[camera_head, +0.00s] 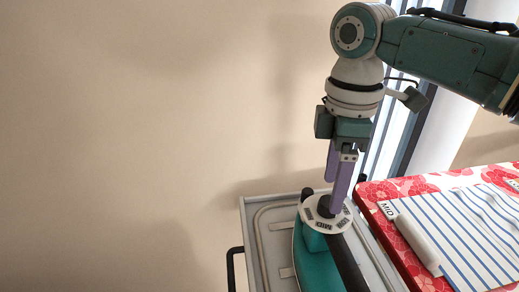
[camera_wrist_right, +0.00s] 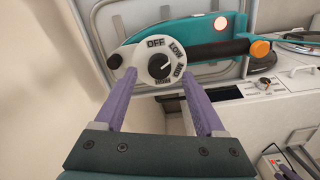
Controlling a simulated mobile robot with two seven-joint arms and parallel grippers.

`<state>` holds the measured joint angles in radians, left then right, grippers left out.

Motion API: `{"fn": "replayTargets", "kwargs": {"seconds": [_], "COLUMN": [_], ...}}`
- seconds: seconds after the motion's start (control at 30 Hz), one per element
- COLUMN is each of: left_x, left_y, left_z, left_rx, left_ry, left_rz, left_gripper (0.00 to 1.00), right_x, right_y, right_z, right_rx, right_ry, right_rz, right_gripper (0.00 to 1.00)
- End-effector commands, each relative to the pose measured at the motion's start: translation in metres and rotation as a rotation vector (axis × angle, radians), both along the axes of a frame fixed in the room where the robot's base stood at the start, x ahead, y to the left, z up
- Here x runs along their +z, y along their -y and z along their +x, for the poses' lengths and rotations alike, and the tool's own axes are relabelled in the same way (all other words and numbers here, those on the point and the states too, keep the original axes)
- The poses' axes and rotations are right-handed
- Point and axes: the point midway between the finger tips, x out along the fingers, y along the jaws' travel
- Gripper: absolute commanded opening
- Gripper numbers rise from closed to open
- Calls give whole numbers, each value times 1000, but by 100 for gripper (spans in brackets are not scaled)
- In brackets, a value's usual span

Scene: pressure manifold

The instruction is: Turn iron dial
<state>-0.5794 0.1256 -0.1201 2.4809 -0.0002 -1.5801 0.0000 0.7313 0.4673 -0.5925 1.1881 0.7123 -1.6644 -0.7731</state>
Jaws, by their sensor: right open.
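The teal iron (camera_head: 313,262) has a black handle and rests on a grey metal tray. A small pale mark on the knob points toward the LOW–MED side. The white disc also shows in the head view (camera_head: 318,222). My right gripper (camera_head: 336,196) points down at the dial, open, its purple fingers on either side of the knob in the wrist view (camera_wrist_right: 159,78). Finger contact is unclear.
The grey tray (camera_head: 248,213) has a raised rim and a dark side handle (camera_head: 231,268). To the right is a red floral board (camera_head: 376,190) with a blue-striped cloth (camera_head: 450,225) on it. A plain wall stands behind and left.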

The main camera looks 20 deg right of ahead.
Motion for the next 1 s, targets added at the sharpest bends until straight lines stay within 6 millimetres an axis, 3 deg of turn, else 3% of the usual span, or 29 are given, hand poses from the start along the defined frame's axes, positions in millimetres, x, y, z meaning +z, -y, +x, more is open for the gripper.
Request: {"fn": "replayTargets", "kwargs": {"seconds": [0.2,0.53,1.0], "left_x": [-3,-4,-4], "left_y": [0,1,3], "left_z": [0,0,0], "left_rx": [0,3,7], "left_ry": [-1,-2,-2], "left_rz": [0,-4,-11], "left_gripper": [50,50,50], "right_x": [-27,-31,-30], "right_y": [0,0,0], "right_z": [0,0,0], "right_rx": [0,0,0], "right_ry": [0,2,2], "right_rz": [-1,-1,0], "right_gripper": [72,72,19]}}
